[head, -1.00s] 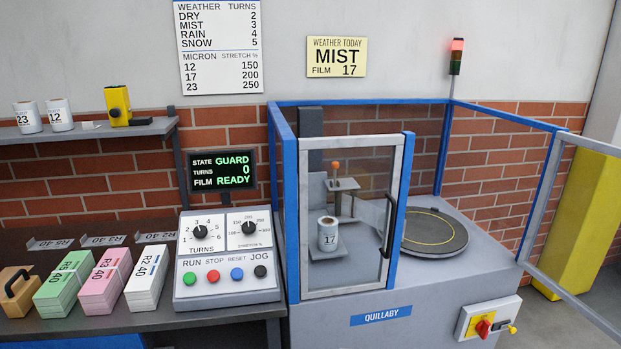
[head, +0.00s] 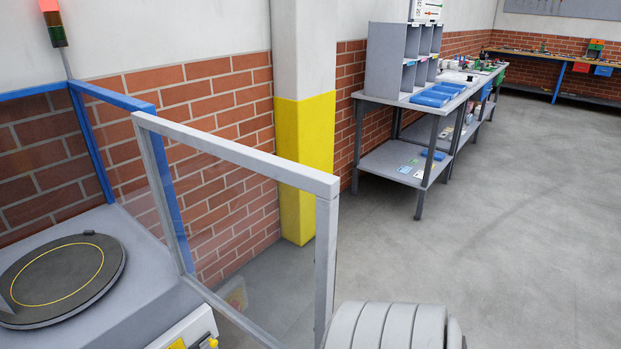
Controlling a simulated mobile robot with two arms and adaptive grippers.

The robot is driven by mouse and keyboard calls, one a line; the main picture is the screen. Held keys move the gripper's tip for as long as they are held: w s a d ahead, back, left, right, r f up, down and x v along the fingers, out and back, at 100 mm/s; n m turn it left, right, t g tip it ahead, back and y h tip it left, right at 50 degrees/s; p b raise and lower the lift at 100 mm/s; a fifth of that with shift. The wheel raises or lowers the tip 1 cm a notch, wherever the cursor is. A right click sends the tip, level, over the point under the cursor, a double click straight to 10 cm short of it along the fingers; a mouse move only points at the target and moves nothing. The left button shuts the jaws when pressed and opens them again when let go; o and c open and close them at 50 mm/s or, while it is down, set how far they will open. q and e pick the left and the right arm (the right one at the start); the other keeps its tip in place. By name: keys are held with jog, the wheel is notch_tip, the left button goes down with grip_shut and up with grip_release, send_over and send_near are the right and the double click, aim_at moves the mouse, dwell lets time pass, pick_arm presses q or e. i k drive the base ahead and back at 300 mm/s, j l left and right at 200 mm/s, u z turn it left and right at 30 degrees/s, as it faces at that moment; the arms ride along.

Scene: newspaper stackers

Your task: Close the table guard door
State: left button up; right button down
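The table guard door (head: 240,160) is a clear panel in a grey frame. It stands open, swung outward from the blue post at the right of the machine, with its free edge toward the front. The round turntable (head: 62,277) with a yellow ring lies on the machine's grey top at the left. A grey ribbed part of my arm shows at the bottom, close to the door's free edge; I cannot tell whether they touch. Neither gripper is in the picture.
A yellow and white pillar (head: 305,150) stands behind the door. A grey bench (head: 405,165) with pigeonholes and blue trays is at the back. Open concrete floor (head: 510,230) spreads to the right. A red light glows on the signal tower (head: 52,20).

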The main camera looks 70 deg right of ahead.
aim_at(325, 186)
jog(key=k+l, duration=0.1)
jog(key=l, duration=0.95)
jog(key=k+l, duration=0.15)
jog(key=l, duration=0.35)
jog(key=k+l, duration=0.1)
jog(key=l, duration=0.45)
jog(key=k+l, duration=0.35)
